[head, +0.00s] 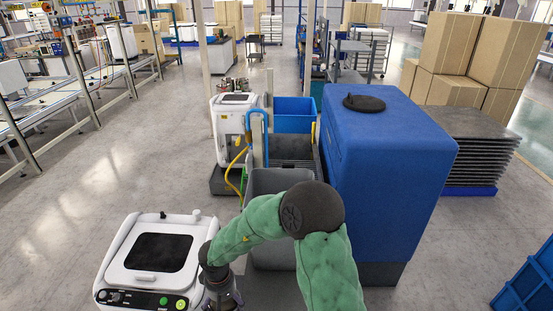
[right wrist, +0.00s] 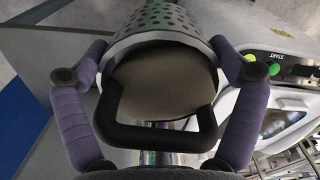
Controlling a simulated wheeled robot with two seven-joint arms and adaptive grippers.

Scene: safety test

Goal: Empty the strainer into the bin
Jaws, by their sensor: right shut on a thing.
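In the right wrist view a metal strainer (right wrist: 158,24) with a perforated wall lies between the purple fingers of my right gripper (right wrist: 160,50). A black loop handle (right wrist: 155,137) faces the camera. A smooth beige-brown surface fills the strainer's round end; I cannot tell if it is contents or base. My right gripper is shut on the strainer. In the head view my right gripper (head: 222,292) is at the bottom edge, right beside a white machine, and the strainer is hidden. A grey open bin (head: 266,183) stands just beyond my green forearm, partly covered by it. My left gripper is out of view.
The white machine (head: 155,252) has a dark top panel and a green button. A tall blue tank (head: 385,150) stands right of the grey bin. A blue crate (head: 293,115) and another white machine (head: 233,125) are behind. Open floor lies to the left.

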